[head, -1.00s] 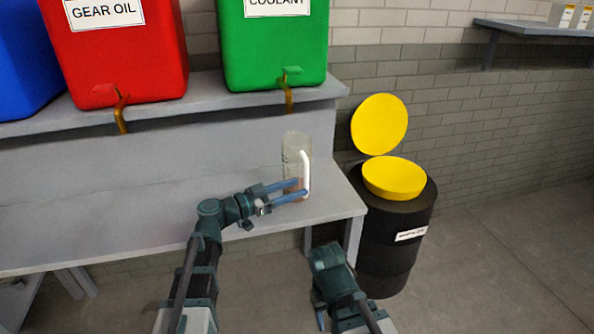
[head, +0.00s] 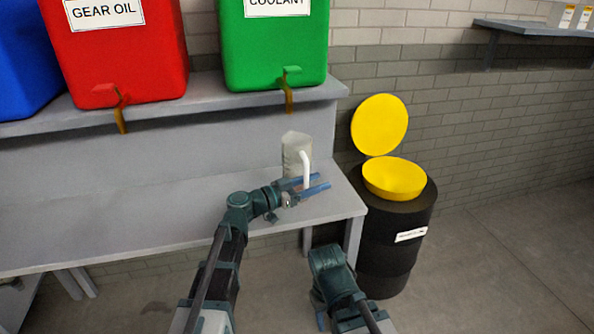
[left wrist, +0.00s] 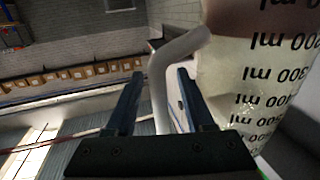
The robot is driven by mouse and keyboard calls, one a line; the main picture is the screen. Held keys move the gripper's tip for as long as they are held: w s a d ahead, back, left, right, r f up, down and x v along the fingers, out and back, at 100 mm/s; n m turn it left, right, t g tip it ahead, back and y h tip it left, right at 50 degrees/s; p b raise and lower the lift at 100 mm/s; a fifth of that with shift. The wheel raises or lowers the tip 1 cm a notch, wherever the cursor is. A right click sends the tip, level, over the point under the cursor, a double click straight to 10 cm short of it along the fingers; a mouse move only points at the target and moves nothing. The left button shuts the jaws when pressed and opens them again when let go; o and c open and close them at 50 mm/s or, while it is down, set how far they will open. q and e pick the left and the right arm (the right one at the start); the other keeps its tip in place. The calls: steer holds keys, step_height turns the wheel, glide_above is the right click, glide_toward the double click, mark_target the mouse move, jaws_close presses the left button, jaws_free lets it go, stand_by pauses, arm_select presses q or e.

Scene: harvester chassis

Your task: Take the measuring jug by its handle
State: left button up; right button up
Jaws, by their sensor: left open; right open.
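The measuring jug (head: 294,152) is a clear, greyish cup with a white handle (head: 306,168). It stands upright on the grey bench (head: 130,215) near its right end. My left gripper (head: 320,182) is open at the handle, one finger on each side of it in the head view. In the left wrist view the handle (left wrist: 158,90) rises between the two open fingers (left wrist: 158,98), with a gap beside each finger. The jug's marked wall (left wrist: 262,80) fills the right of that view. My right gripper (head: 321,318) is low in the head view, its fingers mostly hidden.
A red gear oil tank (head: 115,50) and a green coolant tank (head: 272,50) with taps stand on the shelf above the bench. A black drum (head: 395,240) with a yellow funnel (head: 393,180) and raised yellow lid (head: 379,124) stands right of the bench.

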arm_select(q)
steer(key=shift+c, duration=0.2)
jaws_close()
stand_by(1.1)
